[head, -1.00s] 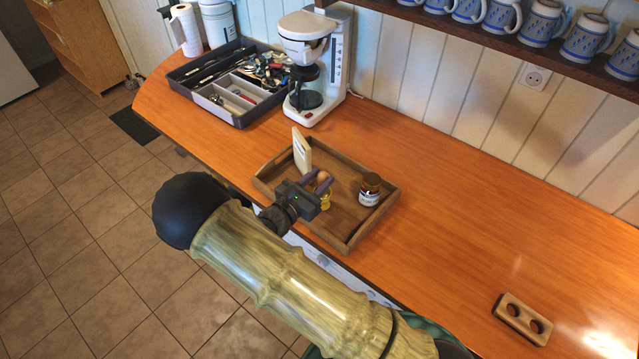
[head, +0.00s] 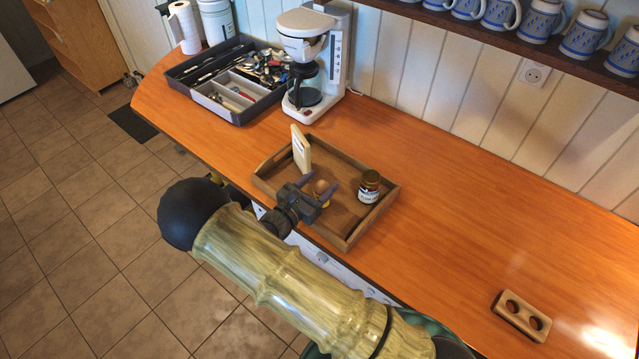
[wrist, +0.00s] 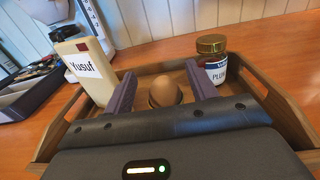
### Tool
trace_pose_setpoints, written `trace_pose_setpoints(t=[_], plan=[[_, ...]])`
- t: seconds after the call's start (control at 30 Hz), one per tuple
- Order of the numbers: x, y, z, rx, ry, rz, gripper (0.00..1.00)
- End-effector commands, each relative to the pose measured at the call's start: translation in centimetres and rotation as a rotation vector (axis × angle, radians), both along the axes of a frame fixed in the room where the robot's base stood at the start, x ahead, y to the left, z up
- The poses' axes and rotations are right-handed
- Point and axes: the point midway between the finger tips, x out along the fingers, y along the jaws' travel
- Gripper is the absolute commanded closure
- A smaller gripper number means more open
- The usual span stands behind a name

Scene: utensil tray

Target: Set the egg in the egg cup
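The brown egg (head: 321,187) is over the tray, between the fingers of my gripper (head: 322,181). In the wrist view the egg (wrist: 164,90) stands between the two purple fingers with a gap on each side. My gripper is open around it. A small yellow patch, which looks like the egg cup (head: 324,201), shows just under the egg in the head view. The cup is mostly hidden by my gripper, so the exact seating of the egg is hard to tell.
The wooden tray (head: 354,237) also holds a cream carton (head: 301,150) labelled Yusuf at the left and a labelled jar (head: 369,187) at the right. A coffee maker (head: 340,60) and a utensil tray (head: 238,117) stand behind. The counter to the right is largely clear.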

Motion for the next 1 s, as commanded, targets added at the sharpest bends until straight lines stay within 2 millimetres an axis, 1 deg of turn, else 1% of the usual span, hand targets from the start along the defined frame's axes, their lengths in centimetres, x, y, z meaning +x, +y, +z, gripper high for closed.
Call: trace_pose_setpoints(t=[0.27,0.4,0.43,0.5,0.9,1.0], plan=[[-0.1,0.2,0.2,0.000,0.000,0.004,0.43],[-0.1,0.2,1.4,0.001,0.000,0.004,0.43],[-0.5,0.6,0.8,0.001,0.002,0.007,0.43],[-1.3,1.3,0.7,0.003,0.001,0.007,0.43],[-7.4,5.8,0.7,0.001,0.000,0.000,0.43],[-8.5,6.7,0.8,0.003,0.000,0.000,0.43]])
